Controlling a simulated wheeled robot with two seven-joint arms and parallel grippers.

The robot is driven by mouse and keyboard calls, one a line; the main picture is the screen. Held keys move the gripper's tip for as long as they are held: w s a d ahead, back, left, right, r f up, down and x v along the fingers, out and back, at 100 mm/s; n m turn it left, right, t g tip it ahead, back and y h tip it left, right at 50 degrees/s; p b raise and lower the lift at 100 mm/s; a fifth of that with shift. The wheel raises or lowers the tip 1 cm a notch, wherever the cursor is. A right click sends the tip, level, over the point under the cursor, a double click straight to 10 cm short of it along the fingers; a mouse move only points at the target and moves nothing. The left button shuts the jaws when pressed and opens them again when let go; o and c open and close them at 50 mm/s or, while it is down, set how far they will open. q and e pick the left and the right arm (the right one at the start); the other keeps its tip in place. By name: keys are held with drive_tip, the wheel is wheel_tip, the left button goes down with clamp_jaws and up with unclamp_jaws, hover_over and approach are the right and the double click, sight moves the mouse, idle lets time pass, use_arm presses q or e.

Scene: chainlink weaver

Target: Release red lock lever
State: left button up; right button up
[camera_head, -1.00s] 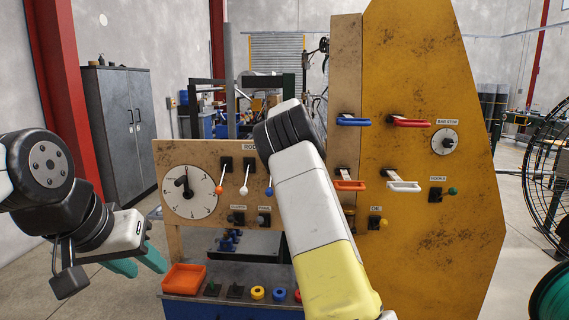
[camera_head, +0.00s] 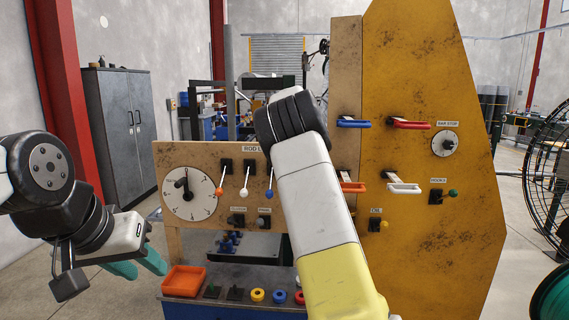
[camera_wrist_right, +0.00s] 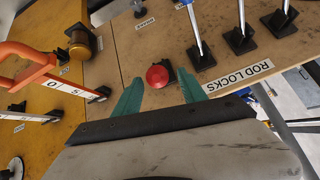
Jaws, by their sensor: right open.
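The red lock lever shows in the right wrist view as a round red knob (camera_wrist_right: 158,75) seen nearly end-on, with its dark base behind it. My right gripper (camera_wrist_right: 164,90) is open, with one teal finger on each side of the knob; I cannot tell whether either touches it. In the head view my right arm hides this lever and the right gripper. The orange (camera_head: 219,191), white (camera_head: 244,192) and blue (camera_head: 269,193) lock levers hang from the wooden panel beside it. My left gripper (camera_head: 150,272) is open and empty at the lower left.
A dial (camera_head: 190,192) sits on the left of the wooden panel. An orange tray (camera_head: 184,281) stands on the shelf below.

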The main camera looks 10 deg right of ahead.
drive_tip(key=shift+v, duration=1.75)
